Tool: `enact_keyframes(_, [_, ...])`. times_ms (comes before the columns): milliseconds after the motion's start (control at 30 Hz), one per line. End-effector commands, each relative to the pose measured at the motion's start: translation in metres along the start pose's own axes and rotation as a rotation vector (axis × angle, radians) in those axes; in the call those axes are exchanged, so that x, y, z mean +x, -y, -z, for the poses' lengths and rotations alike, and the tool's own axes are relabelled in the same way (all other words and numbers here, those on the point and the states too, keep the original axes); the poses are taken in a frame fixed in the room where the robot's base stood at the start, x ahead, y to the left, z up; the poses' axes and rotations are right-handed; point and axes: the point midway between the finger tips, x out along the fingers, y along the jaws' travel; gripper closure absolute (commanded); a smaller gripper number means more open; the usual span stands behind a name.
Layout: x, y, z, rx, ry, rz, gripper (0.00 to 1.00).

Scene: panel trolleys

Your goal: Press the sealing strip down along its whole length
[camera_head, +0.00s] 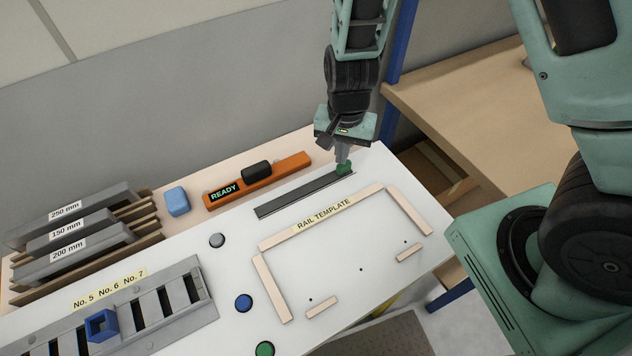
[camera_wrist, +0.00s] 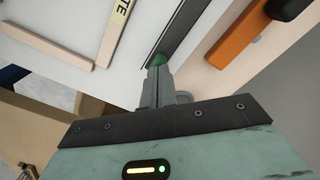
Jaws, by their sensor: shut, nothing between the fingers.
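The sealing strip (camera_head: 300,195) is a long dark grey bar lying flat on the white panel, between the orange bar and the rail template. It also shows in the wrist view (camera_wrist: 188,28), running up from my fingertips. My gripper (camera_head: 343,163) is at the strip's right end with its fingers shut and pointing down.
An orange bar (camera_head: 290,164) marked READY, with a black block (camera_head: 256,170), lies behind the strip. A light wooden frame marked RAIL TEMPLATE (camera_head: 320,215) lies in front. A blue block (camera_head: 177,201), grey racks (camera_head: 75,240) and a slotted tray (camera_head: 207,311) stand left.

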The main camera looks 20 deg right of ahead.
Motion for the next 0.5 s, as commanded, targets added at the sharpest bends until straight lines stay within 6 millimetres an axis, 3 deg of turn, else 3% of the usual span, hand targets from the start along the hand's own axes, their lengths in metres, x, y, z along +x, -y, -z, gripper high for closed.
enact_keyframes(500, [0.0092,-0.0001,0.0,0.0,0.0,0.0,1.0])
